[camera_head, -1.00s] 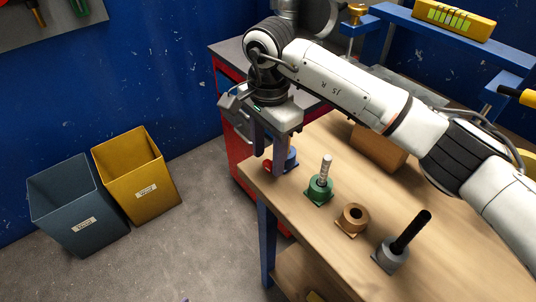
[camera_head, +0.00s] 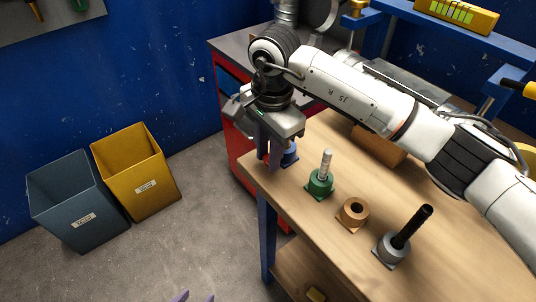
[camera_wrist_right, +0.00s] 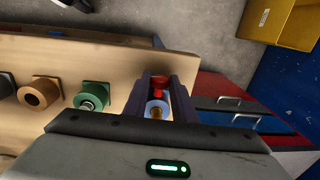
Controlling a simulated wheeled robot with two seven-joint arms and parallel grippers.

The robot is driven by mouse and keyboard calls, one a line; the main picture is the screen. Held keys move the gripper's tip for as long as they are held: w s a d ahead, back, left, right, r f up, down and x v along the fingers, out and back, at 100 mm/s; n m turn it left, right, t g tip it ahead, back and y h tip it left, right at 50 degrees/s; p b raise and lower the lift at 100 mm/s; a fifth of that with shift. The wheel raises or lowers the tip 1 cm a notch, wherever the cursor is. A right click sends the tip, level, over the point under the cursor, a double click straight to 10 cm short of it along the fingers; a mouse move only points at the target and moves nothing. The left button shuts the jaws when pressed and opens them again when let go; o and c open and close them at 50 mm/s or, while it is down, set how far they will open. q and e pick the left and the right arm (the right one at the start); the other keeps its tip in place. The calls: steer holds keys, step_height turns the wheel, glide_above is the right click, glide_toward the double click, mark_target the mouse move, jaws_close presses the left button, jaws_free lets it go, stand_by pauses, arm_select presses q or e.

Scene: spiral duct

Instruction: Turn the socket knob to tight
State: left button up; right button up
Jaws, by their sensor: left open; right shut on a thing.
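The blue socket (camera_head: 290,156) stands near the back left corner of the workbench, partly hidden by my right gripper. In the right wrist view the blue socket (camera_wrist_right: 157,104) shows a brass-coloured middle, and its red knob (camera_wrist_right: 158,84) sits between my fingers. My right gripper (camera_head: 269,164) points down at the socket and is shut on the red knob. In its own wrist view the gripper (camera_wrist_right: 161,84) has a finger on each side of the knob. The knob's tightness cannot be read. My left gripper (camera_head: 195,297) shows only its fingertips at the bottom edge, apart and empty.
On the workbench (camera_head: 330,235) stand a green socket (camera_head: 318,186) with a metal rod, a brown ring socket (camera_head: 353,213) and a grey socket (camera_head: 391,250) with a black rod. A red cabinet (camera_head: 232,150) is behind. Yellow (camera_head: 138,172) and grey bins (camera_head: 75,205) stand left.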

steer(key=t+b, duration=0.1)
steer(key=b, duration=0.2)
steer(key=t+y+b, duration=0.1)
steer(key=b, duration=0.2)
steer(key=f+t+y+b, duration=0.1)
steer(key=b, duration=0.1)
steer(key=shift+s+d+b, duration=0.2)
steer(key=shift+d+b, duration=0.1)
steer(key=shift+b, duration=0.1)
steer(key=shift+r+t+y+b, duration=0.1)
steer(key=shift+t+y+b, duration=0.35)
steer(key=shift+b, duration=0.65)
steer(key=shift+s+r+b, duration=0.1)
steer(key=shift+b, duration=0.2)
steer(key=shift+r, duration=0.25)
steer(key=o, duration=1)
steer(key=shift+o, duration=0.2)
steer(key=shift+s+f, duration=0.1)
